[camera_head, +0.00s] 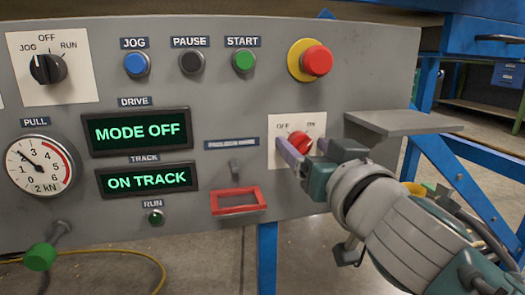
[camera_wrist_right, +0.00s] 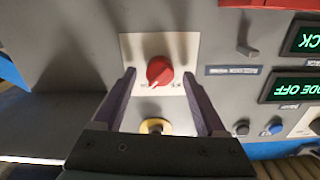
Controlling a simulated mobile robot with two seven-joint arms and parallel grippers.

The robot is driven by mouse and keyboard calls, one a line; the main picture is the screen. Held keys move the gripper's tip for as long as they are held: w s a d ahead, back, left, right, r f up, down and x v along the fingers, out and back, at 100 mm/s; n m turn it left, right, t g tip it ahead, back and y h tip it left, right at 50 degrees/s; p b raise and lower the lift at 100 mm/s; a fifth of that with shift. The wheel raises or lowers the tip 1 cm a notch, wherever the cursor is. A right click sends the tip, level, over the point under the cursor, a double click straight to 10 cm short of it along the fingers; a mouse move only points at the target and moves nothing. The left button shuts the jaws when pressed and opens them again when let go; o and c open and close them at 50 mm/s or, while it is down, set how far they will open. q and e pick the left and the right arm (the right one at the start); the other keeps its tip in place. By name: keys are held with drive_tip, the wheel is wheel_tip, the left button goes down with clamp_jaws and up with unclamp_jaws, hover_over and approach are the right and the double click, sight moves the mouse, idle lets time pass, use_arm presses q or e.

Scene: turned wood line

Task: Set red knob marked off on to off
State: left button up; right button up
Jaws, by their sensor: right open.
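The red knob (camera_head: 299,143) sits on a white plate (camera_head: 280,158) marked OFF on the left and ON on the right. Its pointer seems turned toward ON, though it is small in view. My right gripper (camera_head: 304,149) is open, its fingers on either side of the knob, partly hiding the plate. In the right wrist view, which is upside down, the red knob (camera_wrist_right: 159,70) lies between the spread fingertips (camera_wrist_right: 159,79), with a visible gap on each side. My left gripper is not in view.
A red and yellow stop button (camera_head: 316,61) stands out above the knob. A red frame (camera_head: 238,201) and a small grey lever (camera_head: 234,168) project to its left. A grey shelf (camera_head: 400,122) juts out to the right. Displays read MODE OFF (camera_head: 136,132) and ON TRACK (camera_head: 147,179).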

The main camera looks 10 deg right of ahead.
drive_tip(key=shift+w, duration=0.2)
clamp_jaws()
idle(0.6)
